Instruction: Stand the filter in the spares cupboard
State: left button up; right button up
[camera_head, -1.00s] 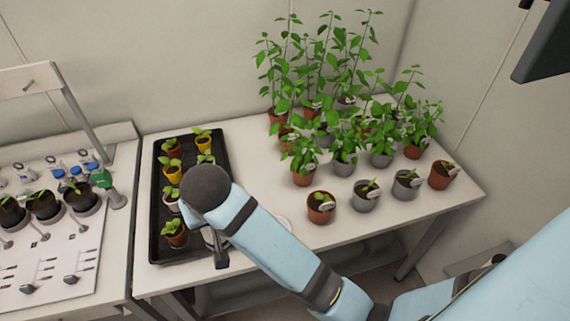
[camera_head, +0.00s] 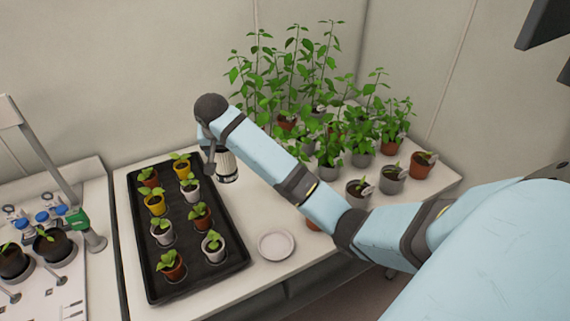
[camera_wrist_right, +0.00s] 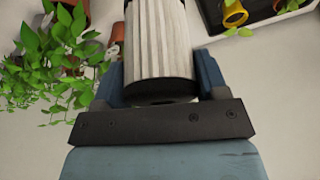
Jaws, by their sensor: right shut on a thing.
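The filter (camera_head: 228,163) is a short pleated white cylinder with dark ends. My right gripper (camera_head: 211,160) is shut on it and holds it up in the air, beside the back right end of the black tray. In the right wrist view the pleated filter (camera_wrist_right: 157,45) lies between the two blue-grey fingers of the right gripper (camera_wrist_right: 158,80). My left gripper is not in view. I see no spares cupboard in these frames.
A black tray (camera_head: 243,262) of several potted seedlings stands on the white table. A white saucer (camera_head: 277,244) lies to its right. Tall potted plants (camera_head: 290,70) crowd the back right. A bench (camera_head: 75,285) with dark pots is at the left.

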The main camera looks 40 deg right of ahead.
jog(key=w+d+r+m, duration=0.3)
jog(key=d, duration=0.7)
notch_tip(320, 180, down, 20)
jog(key=p, duration=0.1)
jog(key=shift+w+a+r+g+h, duration=0.2)
jog(key=shift+g+h, duration=0.1)
jog(key=shift+h, duration=0.1)
jog(key=shift+f, duration=0.15)
jog(key=o, duration=1)
